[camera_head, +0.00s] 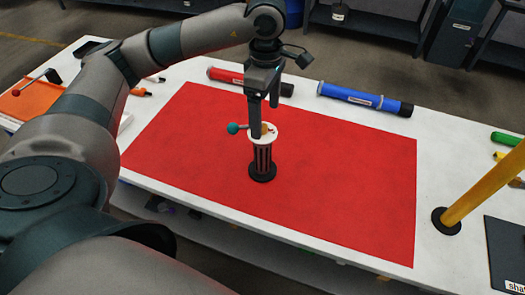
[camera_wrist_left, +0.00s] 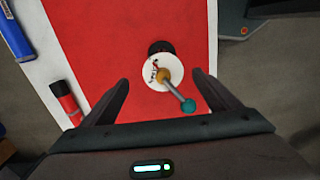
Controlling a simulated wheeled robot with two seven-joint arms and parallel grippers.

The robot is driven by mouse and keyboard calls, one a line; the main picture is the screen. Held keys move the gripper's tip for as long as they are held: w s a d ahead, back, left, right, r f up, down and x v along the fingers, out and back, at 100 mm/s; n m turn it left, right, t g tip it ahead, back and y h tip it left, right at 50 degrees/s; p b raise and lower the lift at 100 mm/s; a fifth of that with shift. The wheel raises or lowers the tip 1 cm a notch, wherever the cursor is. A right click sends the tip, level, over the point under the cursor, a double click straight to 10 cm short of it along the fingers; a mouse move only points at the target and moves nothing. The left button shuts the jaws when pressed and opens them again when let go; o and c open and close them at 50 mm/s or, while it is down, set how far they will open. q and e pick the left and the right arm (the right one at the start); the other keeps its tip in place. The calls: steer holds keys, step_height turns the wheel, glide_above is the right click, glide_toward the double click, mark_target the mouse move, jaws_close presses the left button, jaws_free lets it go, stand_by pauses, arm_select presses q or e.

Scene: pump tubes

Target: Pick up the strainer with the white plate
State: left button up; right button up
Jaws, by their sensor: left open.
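The strainer (camera_head: 261,160) stands upright on the red mat (camera_head: 350,170), a dark slotted cylinder on a round black base. Its white plate (camera_head: 287,135) is on top, with a tan knob and a rod ending in a teal ball (camera_head: 233,128). The left wrist view shows the white plate (camera_wrist_left: 150,78) from above, with the teal ball (camera_wrist_left: 189,106) pointing toward the gripper. My left gripper (camera_head: 265,118) is open at the strainer's top, fingers pointing down and partly hiding the plate. In the wrist view, the plate lies between the spread fingers (camera_wrist_left: 161,80). My right gripper is not in view.
A red tube (camera_head: 228,76) and a blue tube (camera_head: 350,95) lie along the table's back edge. A yellow pole (camera_head: 485,183) rises from a black base at right. An orange tray (camera_head: 28,98) is at left. The mat around the strainer is clear.

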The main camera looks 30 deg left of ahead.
mark_target(263, 126)
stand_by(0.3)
arm_select(q)
steer(key=shift+s+a+f+p, duration=0.1)
steer(key=shift+s+f+p, duration=0.1)
steer(key=shift+f+p, duration=0.45)
step_height(263, 126, down, 3)
steer(key=shift+s+a+p, duration=0.15)
steer(key=shift+p, duration=0.6)
steer(key=shift+f, duration=0.45)
steer(key=c, duration=2.1)
steer(key=shift+r, duration=0.1)
